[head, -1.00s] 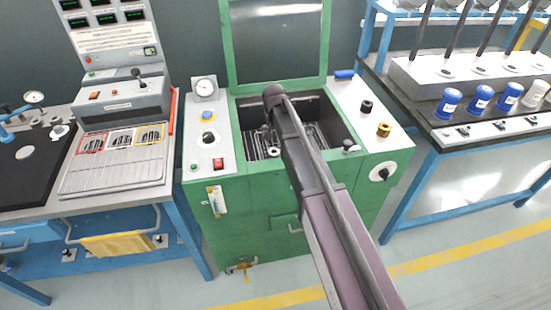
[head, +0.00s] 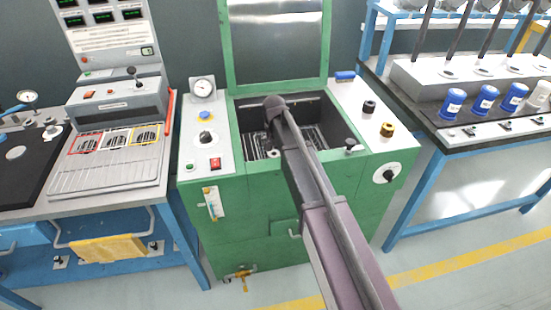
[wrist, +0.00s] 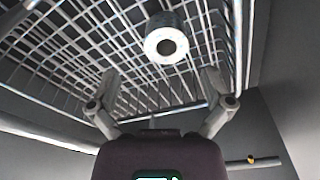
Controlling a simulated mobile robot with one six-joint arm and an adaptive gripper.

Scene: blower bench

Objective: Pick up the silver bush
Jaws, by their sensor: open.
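The silver bush (wrist: 166,38) is a short ring-shaped cylinder in the wire basket (wrist: 85,62), seen in the wrist view near the top middle. Its bore faces the camera. My gripper (wrist: 161,82) is open and empty, with one finger on each side. The bush lies beyond the fingertips in the picture, roughly centred between them, and apart from them. In the head view, a small pale ring (head: 273,154) at the basket's front edge looks like the bush. There my arm covers much of the well and hides the gripper.
The basket sits in the well of a green machine (head: 245,225) with raised lid (head: 277,45). The well's walls and front rim surround my arm's end closely. Side benches hold a panel (head: 118,100) and blue cups (head: 486,100).

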